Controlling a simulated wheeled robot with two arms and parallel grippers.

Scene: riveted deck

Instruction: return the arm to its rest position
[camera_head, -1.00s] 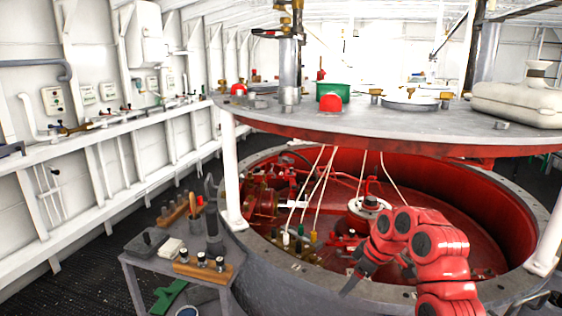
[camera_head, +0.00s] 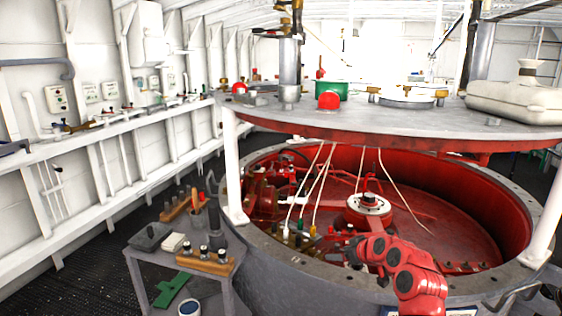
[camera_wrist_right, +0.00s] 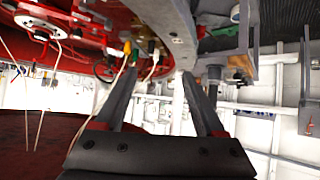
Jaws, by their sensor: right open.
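My right arm (camera_head: 410,272), red with black joints, reaches in from the lower right in the head view, in front of the round red-lined pit. Its gripper (camera_head: 332,250) is at the pit's near rim, pointing left, small and partly lost against the clutter. In the right wrist view the gripper (camera_wrist_right: 160,73) shows two dark fingers spread apart with nothing held between them. Beyond the fingers are the grey rim and white walls. My left arm and gripper are not in view.
The pit's grey rim (camera_head: 300,268) and capped cables (camera_head: 300,240) lie close to the gripper. A round grey deck plate (camera_head: 400,118) on white posts (camera_head: 233,165) overhangs the pit. A small tool table (camera_head: 215,268) stands at left.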

